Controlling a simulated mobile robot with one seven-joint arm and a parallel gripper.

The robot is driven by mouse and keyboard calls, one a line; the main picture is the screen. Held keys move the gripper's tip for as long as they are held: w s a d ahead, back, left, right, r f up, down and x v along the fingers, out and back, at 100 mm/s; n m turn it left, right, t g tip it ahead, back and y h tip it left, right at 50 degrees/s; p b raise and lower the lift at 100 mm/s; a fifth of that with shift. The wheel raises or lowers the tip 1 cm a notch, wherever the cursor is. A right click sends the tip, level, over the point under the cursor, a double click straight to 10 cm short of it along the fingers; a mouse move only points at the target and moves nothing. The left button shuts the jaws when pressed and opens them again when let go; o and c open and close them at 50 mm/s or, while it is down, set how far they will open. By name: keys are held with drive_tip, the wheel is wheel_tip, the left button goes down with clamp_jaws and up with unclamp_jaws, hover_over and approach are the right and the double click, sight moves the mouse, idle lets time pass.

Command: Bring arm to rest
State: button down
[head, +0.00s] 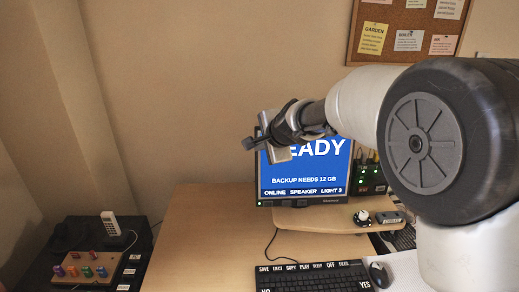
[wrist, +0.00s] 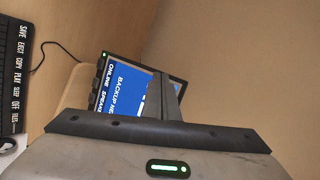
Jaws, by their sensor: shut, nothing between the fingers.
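My arm reaches in from the right in the head view, raised above the desk. My gripper (head: 256,143) is at its end, in front of the upper left part of the monitor (head: 330,183), pointing left. It is shut and empty. In the wrist view the closed fingers (wrist: 164,98) stand in front of the blue screen (wrist: 124,88) and hide part of it.
A black keyboard (head: 314,277) and mouse (head: 379,274) lie on the desk (head: 213,237). A knob device (head: 362,217) sits on the monitor shelf. A corkboard (head: 408,40) hangs behind. The desk's left part is clear.

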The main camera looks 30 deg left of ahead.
drive_tip(key=shift+s+d+r, duration=0.25)
drive_tip(key=s+d+r+n+h, duration=0.1)
drive_tip(key=d+r, duration=0.2)
drive_tip(key=d, duration=0.5)
drive_tip(key=s+d+r+n+h+p, duration=0.1)
drive_tip(key=s+d+r, duration=0.15)
drive_tip(key=d, duration=0.55)
drive_tip(key=s+d+r+n+h, duration=0.1)
drive_tip(key=d+r+n, duration=0.15)
drive_tip(key=d, duration=0.65)
drive_tip(key=s+d+f+n+h, duration=0.1)
drive_tip(key=s+d+h, duration=0.1)
drive_tip(key=s+d, duration=0.8)
drive_tip(key=s+d+f+n+h+p, duration=0.1)
drive_tip(key=s+d+f+n+h, duration=0.1)
drive_tip(key=s+d, duration=0.9)
drive_tip(key=d+h, duration=0.1)
drive_tip(key=d, duration=0.4)
drive_tip(key=shift+g, duration=0.3)
